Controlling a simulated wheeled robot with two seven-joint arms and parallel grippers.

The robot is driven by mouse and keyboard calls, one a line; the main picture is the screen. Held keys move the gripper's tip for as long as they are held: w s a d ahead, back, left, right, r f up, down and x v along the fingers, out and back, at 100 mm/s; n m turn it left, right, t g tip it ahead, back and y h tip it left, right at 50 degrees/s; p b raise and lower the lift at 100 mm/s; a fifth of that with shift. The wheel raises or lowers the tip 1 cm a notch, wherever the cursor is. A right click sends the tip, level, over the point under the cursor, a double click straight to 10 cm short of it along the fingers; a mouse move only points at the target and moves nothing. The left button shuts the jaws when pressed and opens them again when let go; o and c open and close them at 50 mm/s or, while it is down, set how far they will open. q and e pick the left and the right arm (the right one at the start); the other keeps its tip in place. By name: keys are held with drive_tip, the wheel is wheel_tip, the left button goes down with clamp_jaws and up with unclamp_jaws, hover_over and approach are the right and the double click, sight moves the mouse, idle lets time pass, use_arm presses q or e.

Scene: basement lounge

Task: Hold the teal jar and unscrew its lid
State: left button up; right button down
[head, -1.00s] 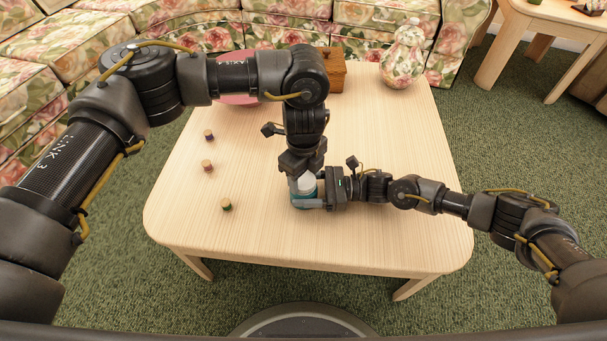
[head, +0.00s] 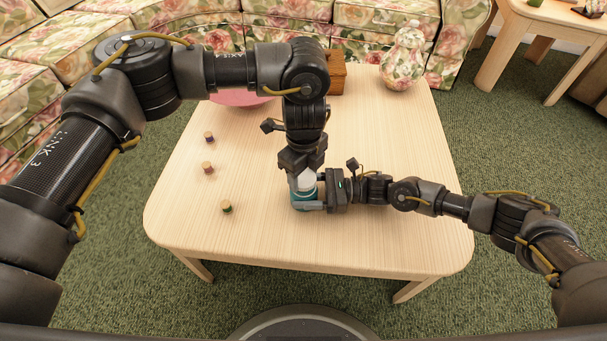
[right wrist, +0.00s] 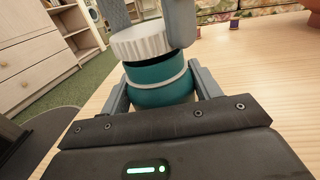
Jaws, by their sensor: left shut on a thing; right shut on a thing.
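The teal jar (head: 302,202) stands upright near the front middle of the table; it shows close up in the right wrist view (right wrist: 160,92). My right gripper (right wrist: 157,85) is shut around the jar's body from the right side. The white ribbed lid (right wrist: 143,42) sits tilted above the jar, with a dark gap between it and the teal body. My left gripper (head: 305,178) points down from above and is shut on the lid. In the head view the lid is partly hidden by the left fingers.
A pink bowl (head: 240,98), a wooden box (head: 337,75) and a floral vase (head: 403,60) stand at the back. The table's right side is clear.

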sight(304, 178)
use_arm(q)
drive_tip(key=shift+r, duration=0.3)
drive_tip(key=shift+r, duration=2)
use_arm(e)
drive_tip(key=shift+c, duration=1.3)
unclamp_jaws()
use_arm(q)
drive_tip(key=shift+r+p, duration=0.45)
drive_tip(key=shift+p, duration=0.05)
use_arm(e)
drive_tip(key=d, duration=1.2)
drive_tip(key=shift+w, duration=0.15)
